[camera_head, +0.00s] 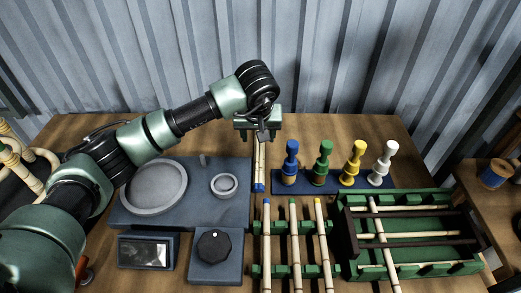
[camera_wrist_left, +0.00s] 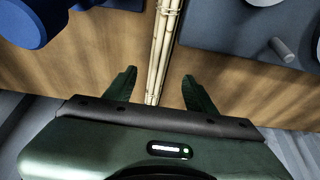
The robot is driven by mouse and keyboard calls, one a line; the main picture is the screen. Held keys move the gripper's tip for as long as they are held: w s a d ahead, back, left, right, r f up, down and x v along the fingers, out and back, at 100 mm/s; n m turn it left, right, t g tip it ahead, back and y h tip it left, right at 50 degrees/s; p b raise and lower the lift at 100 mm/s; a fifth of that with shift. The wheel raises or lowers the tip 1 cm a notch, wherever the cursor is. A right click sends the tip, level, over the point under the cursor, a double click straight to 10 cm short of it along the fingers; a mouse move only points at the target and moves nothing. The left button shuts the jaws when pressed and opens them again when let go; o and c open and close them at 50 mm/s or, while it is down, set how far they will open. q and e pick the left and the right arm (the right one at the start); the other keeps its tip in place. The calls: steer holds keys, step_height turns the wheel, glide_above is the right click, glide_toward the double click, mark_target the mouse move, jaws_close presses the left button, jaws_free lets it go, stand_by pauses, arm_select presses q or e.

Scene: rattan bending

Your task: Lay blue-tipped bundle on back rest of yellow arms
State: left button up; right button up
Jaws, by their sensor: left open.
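The blue-tipped bundle (camera_head: 260,170) is a set of pale canes lying front to back between the grey machine plate and the blue peg stand. Its blue end faces the front; its far end is hidden under my left gripper (camera_head: 259,133). In the left wrist view the bundle (camera_wrist_left: 160,50) is tied and runs between the open fingers of my left gripper (camera_wrist_left: 160,85), with gaps on both sides. I cannot tell the height between them. A yellow-tipped cane (camera_head: 320,225) lies on the green rests (camera_head: 332,270). I cannot identify the yellow arms' back rest for certain. My right gripper is not in view.
The grey machine plate (camera_head: 228,210) is left of the bundle. The blue stand (camera_head: 335,186) with blue, green, yellow and white pegs is right. Blue-tipped (camera_head: 266,225) and green-tipped (camera_head: 293,225) canes lie in front. A green crate (camera_head: 440,200) stands at right.

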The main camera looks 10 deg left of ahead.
mark_target(259, 147)
arm_select(q)
steer(key=shift+p+x, duration=0.35)
steer(key=shift+x, duration=0.85)
steer(key=x, duration=0.4)
steer(key=shift+d+f+p, duration=0.1)
steer(key=shift+f+p, duration=0.3)
jaws_close()
